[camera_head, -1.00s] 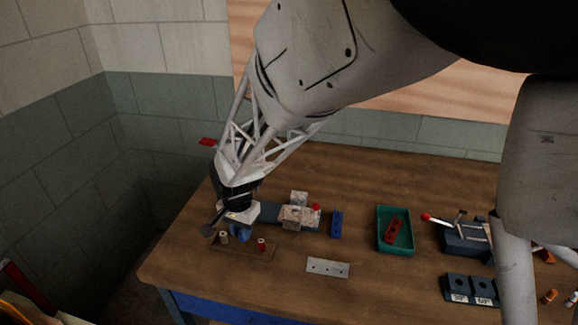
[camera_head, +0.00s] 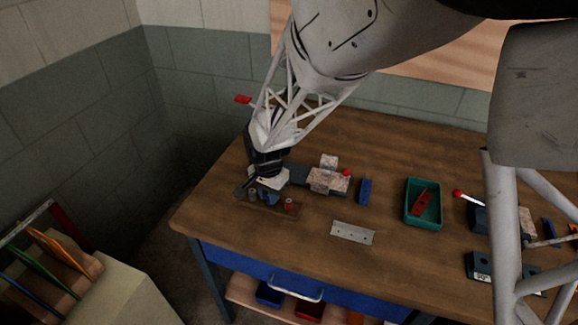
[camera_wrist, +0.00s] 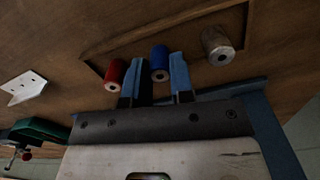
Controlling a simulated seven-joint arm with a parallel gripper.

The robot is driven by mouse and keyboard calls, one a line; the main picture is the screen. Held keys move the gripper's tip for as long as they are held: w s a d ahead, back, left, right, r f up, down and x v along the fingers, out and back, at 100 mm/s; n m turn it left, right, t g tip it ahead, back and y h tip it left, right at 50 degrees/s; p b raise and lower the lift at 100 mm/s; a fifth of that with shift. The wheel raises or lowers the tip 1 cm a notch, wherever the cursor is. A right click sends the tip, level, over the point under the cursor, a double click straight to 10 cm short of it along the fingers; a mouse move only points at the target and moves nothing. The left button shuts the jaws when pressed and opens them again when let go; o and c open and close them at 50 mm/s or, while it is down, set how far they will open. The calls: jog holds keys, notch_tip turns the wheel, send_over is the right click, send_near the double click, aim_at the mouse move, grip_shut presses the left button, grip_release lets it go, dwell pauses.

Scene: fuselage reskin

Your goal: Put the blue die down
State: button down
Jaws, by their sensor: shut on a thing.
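The blue die (camera_wrist: 160,62) is a small cylinder with a hole in its end. In the wrist view it stands between the two blue fingers of my gripper (camera_wrist: 160,82), which is shut on it. The red die (camera_wrist: 116,74) is on its left and the grey metal die (camera_wrist: 217,46) on its right. The flat wooden die rack (camera_wrist: 105,60) lies below them. In the head view my gripper (camera_head: 268,195) is low over the rack (camera_head: 283,212), between the grey die (camera_head: 252,193) and the red die (camera_head: 289,204). I cannot tell whether the blue die touches the rack.
A grey plate with holes (camera_head: 353,233) lies right of the rack. A vise-like block fixture (camera_head: 327,180), a blue block (camera_head: 365,191) and a green tray (camera_head: 411,217) with a red part stand further right. The table's left edge is close to the rack.

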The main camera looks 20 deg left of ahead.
jog(key=shift+f, duration=0.15)
jog(key=c, duration=1)
grip_release()
notch_tip(320, 180, up, 12)
jog(key=shift+r, duration=0.2)
dwell(0.6)
